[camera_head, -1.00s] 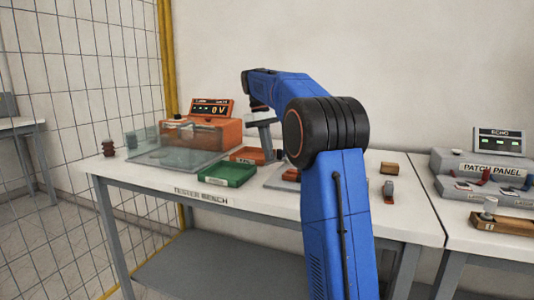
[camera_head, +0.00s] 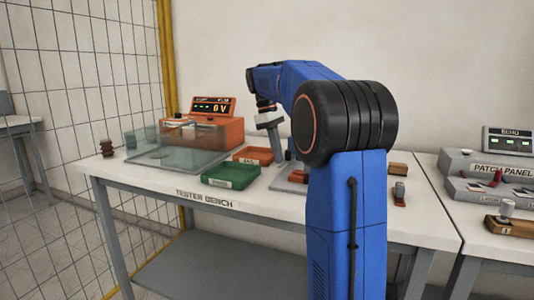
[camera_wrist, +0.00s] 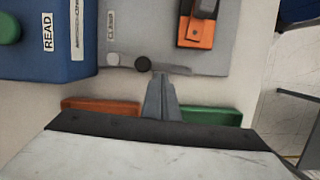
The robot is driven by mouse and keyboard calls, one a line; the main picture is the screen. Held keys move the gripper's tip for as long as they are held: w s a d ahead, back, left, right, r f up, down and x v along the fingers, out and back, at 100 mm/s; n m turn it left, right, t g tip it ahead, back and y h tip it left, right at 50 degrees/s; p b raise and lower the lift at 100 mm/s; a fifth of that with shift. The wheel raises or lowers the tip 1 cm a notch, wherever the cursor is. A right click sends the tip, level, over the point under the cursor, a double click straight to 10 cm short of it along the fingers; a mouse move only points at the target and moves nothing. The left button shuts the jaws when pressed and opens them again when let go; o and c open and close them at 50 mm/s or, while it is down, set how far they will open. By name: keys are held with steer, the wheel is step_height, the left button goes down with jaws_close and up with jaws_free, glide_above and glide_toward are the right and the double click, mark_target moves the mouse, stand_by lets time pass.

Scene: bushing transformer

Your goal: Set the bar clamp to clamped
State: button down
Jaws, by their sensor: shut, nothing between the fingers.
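In the wrist view, a grey base plate (camera_wrist: 205,62) carries a small black knob (camera_wrist: 141,62) with a dark grey bar (camera_wrist: 172,68) running right from it.
A green tray (camera_head: 228,181) and an orange-red tray (camera_head: 252,161) lie nearby. An orange tester (camera_head: 222,133) reads 0 V behind a clear cover.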

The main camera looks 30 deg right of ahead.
mark_target(286, 172)
steer(key=s+n, duration=0.1)
steer(key=n, duration=0.1)
steer(key=s+n, duration=0.1)
steer(key=shift+s+d+n+t+h, duration=0.25)
steer(key=shift+d+n+t+h, duration=0.05)
steer(key=shift+d+n+h, duration=0.1)
steer(key=shift+s+d, duration=0.2)
steer(key=shift+s, duration=0.1)
steer(key=shift+s+d, duration=0.1)
steer(key=w+a, duration=0.2)
steer(key=a, duration=0.1)
steer(key=shift+w+a, duration=0.2)
steer(key=v, duration=1)
steer(key=shift+s, duration=0.1)
